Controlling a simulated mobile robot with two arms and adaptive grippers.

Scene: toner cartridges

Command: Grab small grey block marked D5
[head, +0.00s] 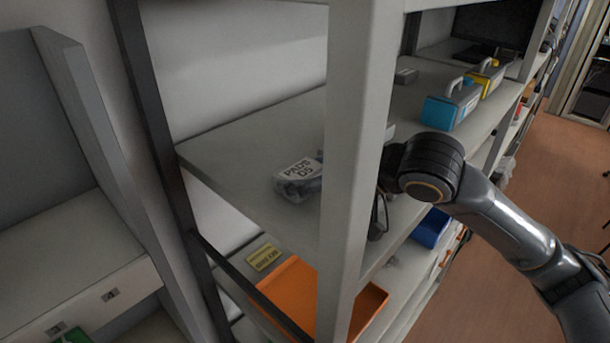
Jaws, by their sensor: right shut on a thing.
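The small grey block marked "PADS D5" (297,177) is at the middle shelf, just left of the pale upright post. Its white label faces up and its right end runs in behind the post. My right arm comes in from the right, and its wrist is on the far side of the post. My right gripper (319,178) is mostly hidden by the post and is shut on the D5 block at its right end. I cannot tell whether the block touches the shelf. My left gripper is out of view.
The pale post (350,150) stands close in front. On the same shelf (235,150) are a blue box (450,107), a yellow box (488,77) and a small grey block (405,76). An orange tray (295,285) and a yellow label (263,257) are below.

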